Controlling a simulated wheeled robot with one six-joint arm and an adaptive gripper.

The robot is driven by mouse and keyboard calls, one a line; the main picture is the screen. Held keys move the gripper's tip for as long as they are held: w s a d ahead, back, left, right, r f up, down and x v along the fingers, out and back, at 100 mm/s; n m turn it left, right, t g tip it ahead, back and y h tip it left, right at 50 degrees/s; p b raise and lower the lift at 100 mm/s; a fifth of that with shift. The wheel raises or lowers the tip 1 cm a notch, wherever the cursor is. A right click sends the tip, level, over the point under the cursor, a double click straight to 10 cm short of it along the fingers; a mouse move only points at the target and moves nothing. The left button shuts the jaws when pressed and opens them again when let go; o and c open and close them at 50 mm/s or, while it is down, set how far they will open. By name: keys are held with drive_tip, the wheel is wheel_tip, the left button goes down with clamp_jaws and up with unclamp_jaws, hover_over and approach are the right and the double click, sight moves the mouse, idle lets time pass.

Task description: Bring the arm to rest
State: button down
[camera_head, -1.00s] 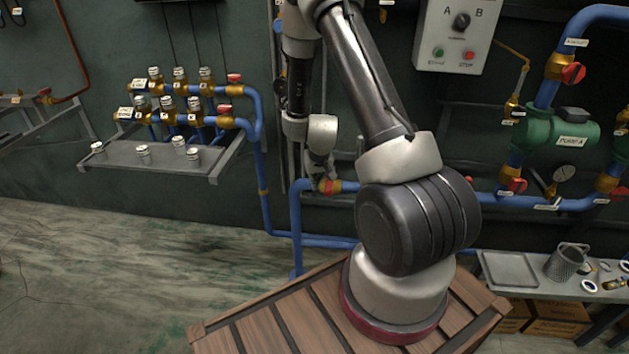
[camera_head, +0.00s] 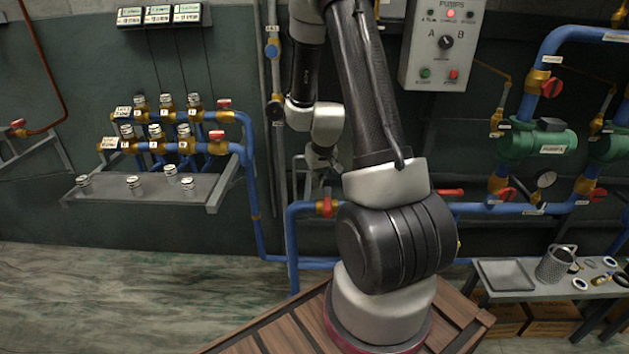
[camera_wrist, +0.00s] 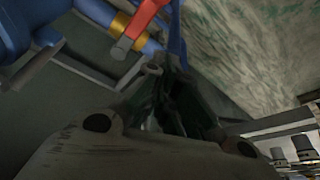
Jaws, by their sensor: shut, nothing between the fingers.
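My arm stands bent on its wooden-decked base, with the elbow raised past the top edge of the head view. My gripper (camera_head: 318,172) hangs at the far end, small and partly dark against the wall, just above a red-handled valve (camera_head: 326,207) on the blue pipe. In the wrist view my gripper (camera_wrist: 180,110) points away from the camera, its dark fingers together and holding nothing. A red valve handle (camera_wrist: 139,24) shows beyond it at the top. I cannot tell the exact gap between gripper and pipe.
A wall shelf (camera_head: 140,192) with several small canisters and a valve manifold is at left. A pump control box (camera_head: 441,45) and green pump (camera_head: 537,143) are at right. A bench with a tray (camera_head: 505,274) and mesh basket (camera_head: 555,264) stands lower right. Floor at left is clear.

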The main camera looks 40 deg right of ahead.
drive_tip(key=s+a+g+y, duration=0.1)
drive_tip(key=s+a+g, duration=0.2)
drive_tip(key=s, duration=0.4)
drive_tip(key=s+a+r+n+t, duration=0.1)
drive_tip(key=s+a+r, duration=0.2)
drive_tip(key=s+r, duration=0.3)
drive_tip(key=s+a+r+t, duration=0.1)
drive_tip(key=s+a+r, duration=0.2)
drive_tip(key=r, duration=1)
drive_tip(key=s+a+r+n+t, duration=0.1)
drive_tip(key=s+a+r, duration=0.2)
drive_tip(key=s+r, duration=0.5)
drive_tip(key=shift+s+r+n+t, duration=0.3)
drive_tip(key=shift+r, duration=0.6)
drive_tip(key=shift+d, duration=0.1)
